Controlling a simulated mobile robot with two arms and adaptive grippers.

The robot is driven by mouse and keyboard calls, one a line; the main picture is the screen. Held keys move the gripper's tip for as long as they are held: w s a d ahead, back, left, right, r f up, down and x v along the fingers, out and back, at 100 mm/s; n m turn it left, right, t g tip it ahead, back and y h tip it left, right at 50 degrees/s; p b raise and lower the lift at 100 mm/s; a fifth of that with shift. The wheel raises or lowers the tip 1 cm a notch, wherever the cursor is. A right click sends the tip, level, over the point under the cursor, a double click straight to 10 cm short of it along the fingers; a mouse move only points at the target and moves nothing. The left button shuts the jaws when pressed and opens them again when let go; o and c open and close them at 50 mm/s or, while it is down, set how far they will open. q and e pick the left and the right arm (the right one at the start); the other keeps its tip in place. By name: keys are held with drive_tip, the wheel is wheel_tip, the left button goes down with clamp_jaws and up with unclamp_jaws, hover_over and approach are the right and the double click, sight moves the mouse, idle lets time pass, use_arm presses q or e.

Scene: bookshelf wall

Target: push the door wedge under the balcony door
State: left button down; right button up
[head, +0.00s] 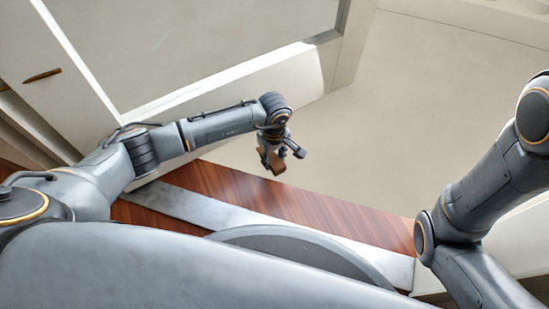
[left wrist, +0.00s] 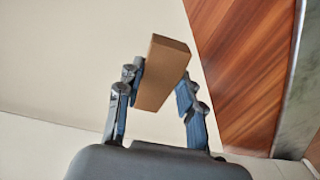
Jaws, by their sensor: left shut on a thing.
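The door wedge (left wrist: 163,72) is a brown, tapering block. My left gripper (head: 272,158) is shut on it, and the wedge (head: 278,164) hangs below the fingers in the head view. In the left wrist view, the two fingers of my left gripper (left wrist: 160,78) hold its sides, and its far end sticks out past them. The balcony door (head: 215,88), a pale frame around a large glass pane, stands at the upper left. The held wedge is to the right of and apart from the door's lower edge. My right gripper is out of view; only its arm shows.
A reddish wooden floor strip (head: 300,200) and a grey metal threshold (head: 200,207) run diagonally across the lower middle. Beyond lies a clear beige floor (head: 410,120). A brass handle (head: 42,76) is at the far left. A pale wall edge (head: 515,240) is at the right.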

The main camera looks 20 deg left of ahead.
use_arm(q)
drive_tip(key=c, duration=0.8)
unclamp_jaws()
